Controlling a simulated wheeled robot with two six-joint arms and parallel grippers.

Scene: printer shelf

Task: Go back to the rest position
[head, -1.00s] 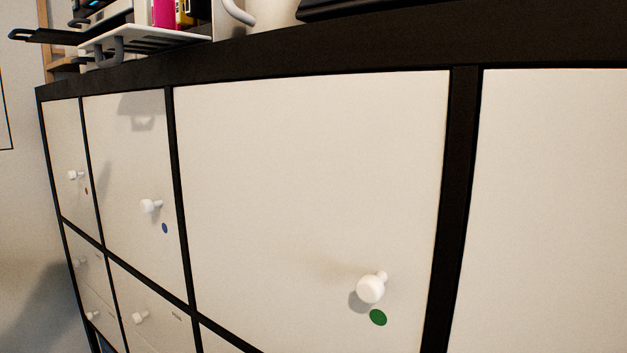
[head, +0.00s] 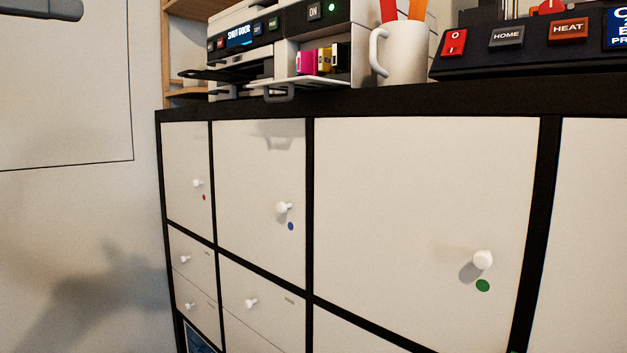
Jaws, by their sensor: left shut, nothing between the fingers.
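My left gripper (head: 68,10) shows as a dark grey piece at the top left corner, in front of the pale wall. It is shut and empty, and well apart from the cabinet. Most of its arm is outside the picture. My right gripper is not in view.
A black-framed cabinet (head: 310,190) with white doors and knobs fills the middle and right; its doors and drawers look closed. On top stand a printer (head: 240,58) with ink cartridges, a white mug (head: 404,55) and a black control panel (head: 520,45). Free space lies left of the cabinet.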

